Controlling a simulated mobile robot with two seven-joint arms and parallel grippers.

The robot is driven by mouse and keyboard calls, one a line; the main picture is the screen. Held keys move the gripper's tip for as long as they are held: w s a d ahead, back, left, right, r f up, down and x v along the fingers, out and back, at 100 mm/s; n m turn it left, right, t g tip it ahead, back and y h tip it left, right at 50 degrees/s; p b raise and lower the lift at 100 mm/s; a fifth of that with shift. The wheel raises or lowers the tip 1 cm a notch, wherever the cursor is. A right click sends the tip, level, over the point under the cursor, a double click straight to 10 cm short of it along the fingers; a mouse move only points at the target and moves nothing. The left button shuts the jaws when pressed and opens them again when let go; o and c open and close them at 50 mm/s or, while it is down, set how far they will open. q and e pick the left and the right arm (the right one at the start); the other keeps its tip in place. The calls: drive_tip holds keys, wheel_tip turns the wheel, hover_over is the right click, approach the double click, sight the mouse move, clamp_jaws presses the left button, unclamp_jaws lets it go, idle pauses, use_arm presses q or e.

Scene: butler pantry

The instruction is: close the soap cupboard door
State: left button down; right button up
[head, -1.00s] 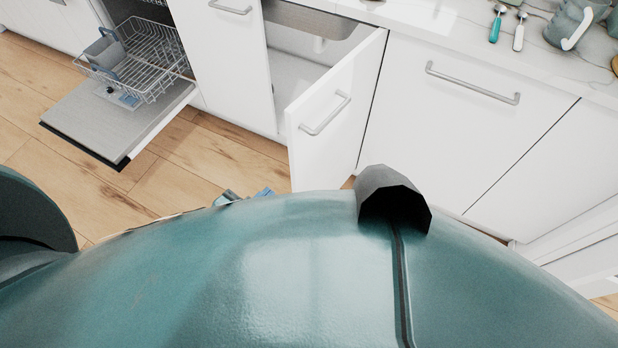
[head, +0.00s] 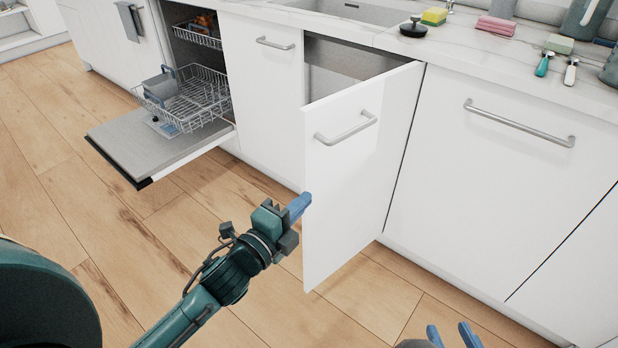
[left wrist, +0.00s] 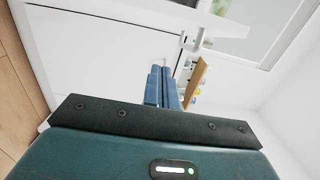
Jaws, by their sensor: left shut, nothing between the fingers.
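The white cupboard door (head: 350,185) with a silver bar handle stands open below the sink in the head view. Its hinged side is on the right, and its free edge points towards me. My left gripper (head: 299,206) is shut and empty at the left of this free edge, low on the door. I cannot tell whether the fingertips touch it. The shut blue fingers also show in the left wrist view (left wrist: 163,88). My right gripper (head: 451,336) is at the bottom edge of the head view, its two blue fingers apart, clear of the door.
The dishwasher door (head: 160,150) is folded down at the left, with a wire rack (head: 188,98) above it. A marble counter (head: 460,55) holds sponges, brushes and a jug. The wooden floor (head: 110,215) between the dishwasher and my left arm is free.

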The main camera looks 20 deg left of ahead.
sight(308, 173)
use_arm(q)
drive_tip(key=w, duration=0.3)
drive_tip(key=w+a+b, duration=0.1)
drive_tip(key=w, duration=0.4)
drive_tip(key=shift+w+a, duration=0.15)
drive_tip(key=shift+w, duration=0.2)
drive_tip(key=shift+a, duration=0.1)
